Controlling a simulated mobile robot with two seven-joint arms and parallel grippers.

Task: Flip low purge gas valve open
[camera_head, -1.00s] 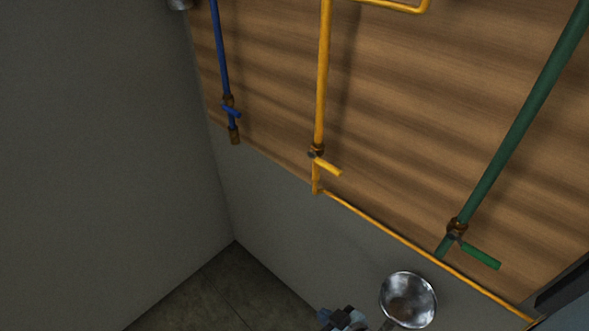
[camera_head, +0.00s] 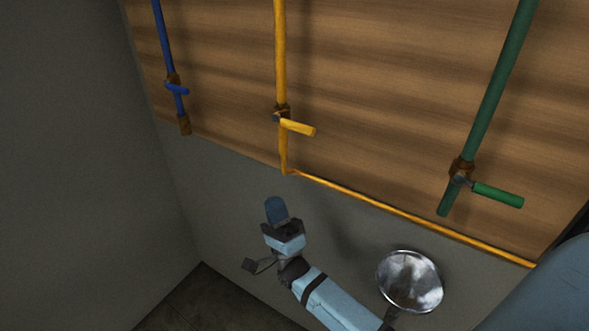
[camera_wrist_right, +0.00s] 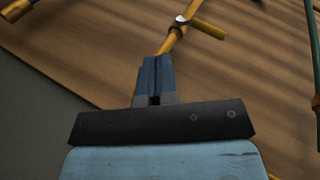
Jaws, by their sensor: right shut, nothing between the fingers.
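Three valves sit on pipes along the wooden panel, with no readable labels. The yellow pipe's valve (camera_head: 281,114) has a yellow lever (camera_head: 299,128) pointing right, across the pipe. The green pipe's valve has a green lever (camera_head: 498,195) pointing right. The blue pipe's valve has a short blue lever (camera_head: 177,89). My right gripper (camera_head: 275,208) is shut and empty, with its fingers pointing up, below the yellow valve in the head view. In the right wrist view its fingertips (camera_wrist_right: 154,62) overlap the yellow pipe, below the yellow lever (camera_wrist_right: 209,29). My left gripper is not in view.
A shiny metal bowl-like part (camera_head: 410,281) shows right of my right forearm. A thin yellow pipe (camera_head: 400,209) runs along the panel's lower edge to the right. A grey wall (camera_head: 70,150) closes off the left side. The space around my right gripper looks clear.

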